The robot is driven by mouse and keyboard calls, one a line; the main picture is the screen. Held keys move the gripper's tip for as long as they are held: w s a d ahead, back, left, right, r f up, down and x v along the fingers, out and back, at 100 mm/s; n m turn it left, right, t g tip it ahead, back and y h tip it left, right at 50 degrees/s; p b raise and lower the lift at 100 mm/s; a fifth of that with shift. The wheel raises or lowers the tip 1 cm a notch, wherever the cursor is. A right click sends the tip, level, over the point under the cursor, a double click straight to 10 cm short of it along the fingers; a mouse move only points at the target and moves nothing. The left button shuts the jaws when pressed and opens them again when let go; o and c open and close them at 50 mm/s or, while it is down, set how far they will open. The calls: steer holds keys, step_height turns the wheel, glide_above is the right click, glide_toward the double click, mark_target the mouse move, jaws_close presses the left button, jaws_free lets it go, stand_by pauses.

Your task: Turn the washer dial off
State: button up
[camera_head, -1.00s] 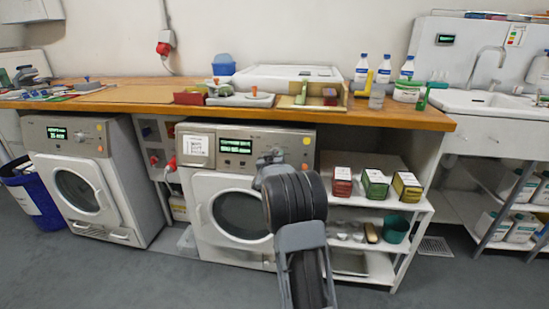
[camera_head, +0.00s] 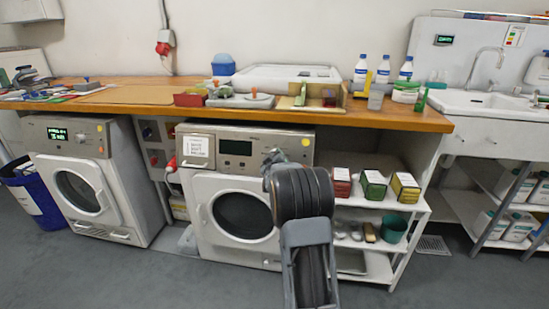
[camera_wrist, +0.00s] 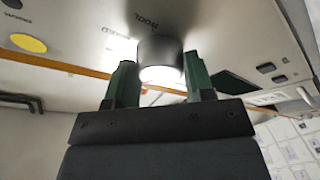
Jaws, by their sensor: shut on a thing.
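The washer (camera_head: 238,190) in the middle of the head view has a grey control panel, and its display (camera_head: 236,147) is dark. My gripper (camera_head: 272,158) is at the right part of this panel and covers the dial in the head view. In the wrist view the dark round dial (camera_wrist: 160,50) sits between the two green fingers of my gripper (camera_wrist: 160,78). The fingers are shut on the dial from both sides. Printed labels ring the dial, but its pointer position cannot be made out.
A yellow button (camera_head: 306,141) is on the panel right of my gripper. The wooden counter (camera_head: 380,117) overhangs the panel. A white shelf (camera_head: 375,203) with several boxes stands close on the right. Another washer (camera_head: 85,185) with a lit display is at left.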

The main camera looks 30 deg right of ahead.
steer(key=shift+d+n+y, duration=0.1)
steer(key=shift+n+y, duration=0.3)
steer(key=shift+n, duration=0.9)
steer(key=o, duration=0.9)
steer(key=p+v, duration=0.2)
steer(key=v, duration=1.2)
steer(key=shift+d, duration=0.1)
